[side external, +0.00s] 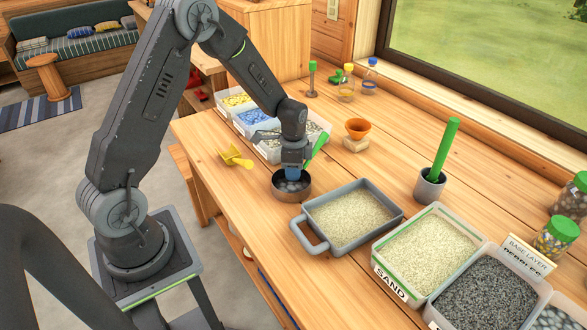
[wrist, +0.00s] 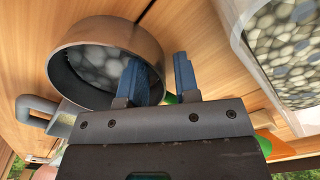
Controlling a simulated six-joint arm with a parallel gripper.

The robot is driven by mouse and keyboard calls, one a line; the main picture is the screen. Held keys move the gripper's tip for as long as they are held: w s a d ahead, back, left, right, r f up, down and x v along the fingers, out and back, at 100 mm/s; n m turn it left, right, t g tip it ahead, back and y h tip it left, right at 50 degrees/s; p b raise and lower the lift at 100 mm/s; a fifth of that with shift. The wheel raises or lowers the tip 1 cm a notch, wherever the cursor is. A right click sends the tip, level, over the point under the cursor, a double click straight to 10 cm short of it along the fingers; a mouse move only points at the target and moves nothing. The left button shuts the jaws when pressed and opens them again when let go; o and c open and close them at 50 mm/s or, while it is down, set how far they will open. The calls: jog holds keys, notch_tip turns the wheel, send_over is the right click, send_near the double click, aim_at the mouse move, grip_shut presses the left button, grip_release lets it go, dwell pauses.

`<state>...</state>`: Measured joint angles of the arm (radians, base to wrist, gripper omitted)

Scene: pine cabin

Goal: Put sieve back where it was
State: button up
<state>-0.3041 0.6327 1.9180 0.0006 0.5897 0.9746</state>
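A round metal pan (side external: 291,194) with a brownish outer wall stands on the table and holds grey pebbles; I take it to be the sieve, though its bottom is hidden. It also shows in the wrist view (wrist: 110,30). My gripper (side external: 292,172) points down at its rim. In the wrist view my gripper (wrist: 158,60) has its blue fingers apart, one over the pan's inside and one outside its wall. The wall lies between them; I cannot tell whether either finger touches it.
A grey handled tray of sand (side external: 300,236) is close to the pan's right. Bins of sand (side external: 400,284) and dark gravel (side external: 436,312) lie beyond. A yellow scoop (side external: 235,158), a pebble bin (wrist: 245,45), an orange funnel (side external: 358,126) and a grey cup (side external: 430,190) stand around.

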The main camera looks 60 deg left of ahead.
jog(key=shift+o, duration=0.4)
notch_tip(320, 180, up, 12)
jog(key=s+d+r+n+t, duration=0.2)
jog(key=s+d+r+n, duration=0.1)
jog(key=s+d+r, duration=0.55)
jog(key=s+d+r+n+t, duration=0.1)
jog(key=s+d+r+n, duration=0.1)
jog(key=s, duration=0.4)
jog(key=s+d+r+n+t, duration=0.2)
jog(key=s, duration=0.4)
jog(key=shift+r+n+t, duration=0.3)
jog(key=shift+r, duration=0.1)
jog(key=shift+d, duration=0.1)
